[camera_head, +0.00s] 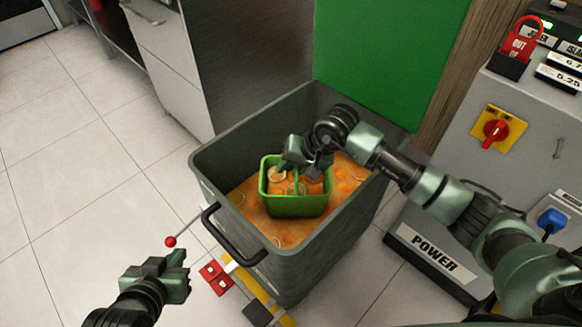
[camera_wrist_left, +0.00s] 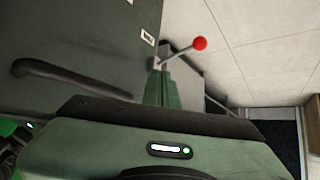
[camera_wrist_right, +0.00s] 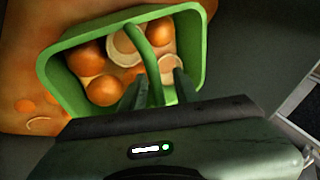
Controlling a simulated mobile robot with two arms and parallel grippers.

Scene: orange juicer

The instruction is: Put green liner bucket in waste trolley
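The green liner bucket (camera_head: 297,206) holds oranges and halved peels and is inside the grey waste trolley (camera_head: 215,158), over its orange contents. I cannot tell whether its base touches them. It also shows in the right wrist view (camera_wrist_right: 194,40). My right gripper (camera_head: 308,168) is over the bucket. In the right wrist view its fingers (camera_wrist_right: 158,88) are apart, one on each side of the green handle (camera_wrist_right: 150,58), with a gap beside it. My left gripper (camera_head: 180,262) is outside the trolley, below a red-knobbed lever (camera_head: 171,241); its fingers (camera_wrist_left: 166,86) look together and empty.
The trolley's black handle (camera_head: 232,243) faces my left arm. A grey power cabinet (camera_head: 475,150) with a red switch stands at the right, and a green panel (camera_head: 395,55) behind the trolley. Tiled floor (camera_head: 85,170) at the left is clear.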

